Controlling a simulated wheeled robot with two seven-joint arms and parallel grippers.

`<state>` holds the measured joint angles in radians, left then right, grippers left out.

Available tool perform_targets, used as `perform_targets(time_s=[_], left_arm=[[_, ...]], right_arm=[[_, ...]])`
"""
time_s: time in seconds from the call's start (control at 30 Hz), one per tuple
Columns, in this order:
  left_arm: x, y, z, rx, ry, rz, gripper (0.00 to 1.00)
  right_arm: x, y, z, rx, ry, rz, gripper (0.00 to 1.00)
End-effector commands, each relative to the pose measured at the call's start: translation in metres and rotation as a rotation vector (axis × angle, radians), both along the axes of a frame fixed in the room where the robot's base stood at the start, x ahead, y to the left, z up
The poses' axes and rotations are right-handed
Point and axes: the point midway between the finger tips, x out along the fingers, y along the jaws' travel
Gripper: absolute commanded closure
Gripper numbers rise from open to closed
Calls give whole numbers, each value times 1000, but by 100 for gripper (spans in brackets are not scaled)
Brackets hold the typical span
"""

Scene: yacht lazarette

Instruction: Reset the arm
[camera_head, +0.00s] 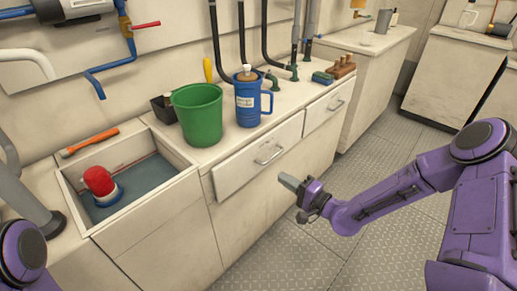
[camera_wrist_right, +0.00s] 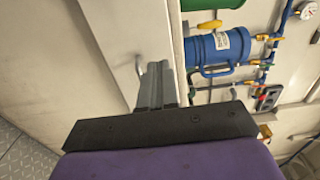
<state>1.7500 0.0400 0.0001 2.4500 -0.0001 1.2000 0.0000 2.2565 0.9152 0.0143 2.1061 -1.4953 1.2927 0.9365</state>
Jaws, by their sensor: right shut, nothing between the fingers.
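My right gripper (camera_head: 291,184) is shut and empty. It hangs in front of the counter's drawer fronts, at the end of my purple right arm. In the right wrist view its closed fingers (camera_wrist_right: 157,88) point toward a drawer front. My left gripper is not in view; only a purple part of my left arm shows at the lower left of the head view.
The counter holds a green bucket (camera_head: 197,115), a blue jug (camera_head: 247,100) and several small fittings. A red-topped object (camera_head: 98,182) sits in the sink basin (camera_head: 139,186). Drawer handles (camera_head: 270,155) stick out near my right gripper. The metal floor (camera_head: 300,250) is clear.

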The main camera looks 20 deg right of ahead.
Motion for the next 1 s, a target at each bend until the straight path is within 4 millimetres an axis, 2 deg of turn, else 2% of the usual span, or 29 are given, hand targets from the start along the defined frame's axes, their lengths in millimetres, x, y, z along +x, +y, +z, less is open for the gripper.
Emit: perform_targets(time_s=[0.13, 0.2, 0.3, 0.37, 0.47, 0.5, 0.57, 0.6, 0.7, 0.8, 0.9, 1.0], left_arm=[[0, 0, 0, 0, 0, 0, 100], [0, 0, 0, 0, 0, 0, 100], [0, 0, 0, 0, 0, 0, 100], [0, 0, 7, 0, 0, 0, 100], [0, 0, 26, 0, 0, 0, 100], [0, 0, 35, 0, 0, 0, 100], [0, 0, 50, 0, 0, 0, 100], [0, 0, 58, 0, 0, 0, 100], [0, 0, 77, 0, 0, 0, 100], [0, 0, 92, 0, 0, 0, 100], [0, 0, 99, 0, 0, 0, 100], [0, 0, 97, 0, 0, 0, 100]], right_arm=[[0, 1, 0, -15, -7, 2, 100], [2, -2, -2, -82, -26, -16, 100], [2, -17, -19, -205, 33, -146, 100], [-7, -17, -36, -314, 130, -199, 100], [-48, -14, -77, -546, 360, -224, 100], [-75, -13, -94, -653, 467, -213, 100], [-124, -14, -115, -822, 634, -176, 100], [-157, -17, -124, -925, 732, -144, 100], [-232, -25, -131, -1131, 925, -65, 100], [-281, -28, -127, -1249, 1017, 18, 100], [-301, -25, -129, -1300, 1025, 97, 100], [-307, -24, -133, -1299, 1036, 107, 100]])
